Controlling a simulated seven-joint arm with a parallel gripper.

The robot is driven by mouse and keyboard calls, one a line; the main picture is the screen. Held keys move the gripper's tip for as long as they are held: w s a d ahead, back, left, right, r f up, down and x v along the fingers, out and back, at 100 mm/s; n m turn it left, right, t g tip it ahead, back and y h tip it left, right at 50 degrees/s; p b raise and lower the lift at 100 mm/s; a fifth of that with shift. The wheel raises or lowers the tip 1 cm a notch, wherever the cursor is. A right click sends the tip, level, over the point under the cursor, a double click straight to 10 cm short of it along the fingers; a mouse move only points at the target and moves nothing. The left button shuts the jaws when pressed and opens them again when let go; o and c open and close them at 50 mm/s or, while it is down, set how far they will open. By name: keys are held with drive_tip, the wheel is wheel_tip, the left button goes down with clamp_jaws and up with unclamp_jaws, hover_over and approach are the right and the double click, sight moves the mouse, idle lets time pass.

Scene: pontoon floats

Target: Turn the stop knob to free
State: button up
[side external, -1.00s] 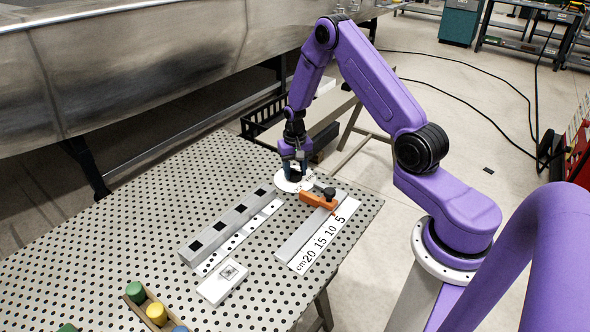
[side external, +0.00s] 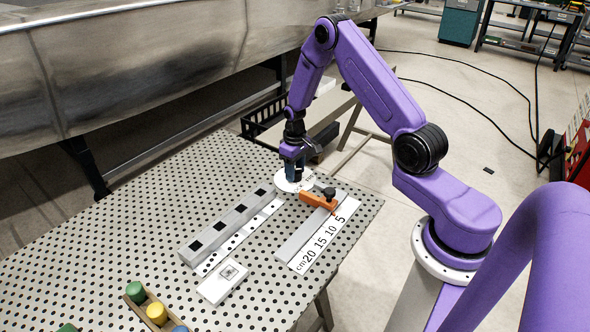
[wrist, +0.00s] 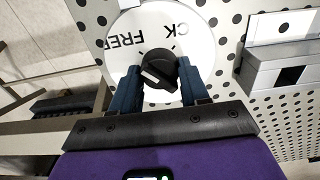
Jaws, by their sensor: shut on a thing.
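The stop knob (wrist: 158,70) is black with a raised grip bar and a pale mark on it. It sits on a round white dial (wrist: 125,28) printed with "FREE" and a partly visible word ending in "CK". My gripper (wrist: 160,84) has its two blue fingers on either side of the knob and is shut on it. The bar lies slanted in the wrist view; I cannot tell exactly which word its mark faces. In the side view, my gripper (side external: 294,174) points down over the dial (side external: 281,185) at the table's far corner and hides the knob.
An orange clamp stop (side external: 318,201) with a dark knob sits on a ruler rail (side external: 305,242) close to the dial. A grey slotted bar (side external: 225,228) lies to the left. A white plate (side external: 223,284) and a tray of coloured pegs (side external: 150,307) are nearer the front.

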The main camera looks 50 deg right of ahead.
idle(0.4)
drive_tip(key=o, duration=1)
drive_tip(key=shift+o, duration=0.2)
wheel_tip(320, 180, up, 18)
drive_tip(key=shift+f, duration=0.25)
